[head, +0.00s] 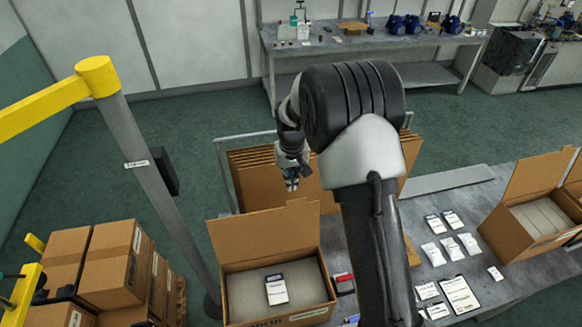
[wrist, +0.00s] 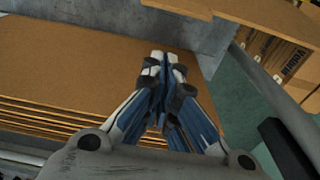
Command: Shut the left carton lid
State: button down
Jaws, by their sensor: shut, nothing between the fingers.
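The left carton (head: 232,293) stands on the grey table in the head view. Its lid (head: 262,236) stands up along the carton's far edge, so the carton is open. Grey contents and a white card with a dark edge show inside. My gripper (head: 291,186) is behind and above the raised lid, pointing down, and appears apart from it. Its fingers are shut and empty, as the wrist view shows (wrist: 164,57). A brown cardboard edge (wrist: 180,6) at the top of the wrist view may be the lid; I cannot tell for sure.
A rack of flat cardboard sheets (head: 245,175) stands behind the carton, close to my gripper; the sheets (wrist: 70,60) fill the wrist view's left. A second open carton (head: 520,235) is at right. Packets (head: 434,254) lie between. A post (head: 150,185) and stacked boxes (head: 105,265) are left.

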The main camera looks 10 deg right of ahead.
jog(key=s, duration=0.2)
jog(key=s+p, duration=0.1)
jog(key=shift+s+f, duration=0.3)
jog(key=shift+s, duration=0.05)
dwell(0.3)
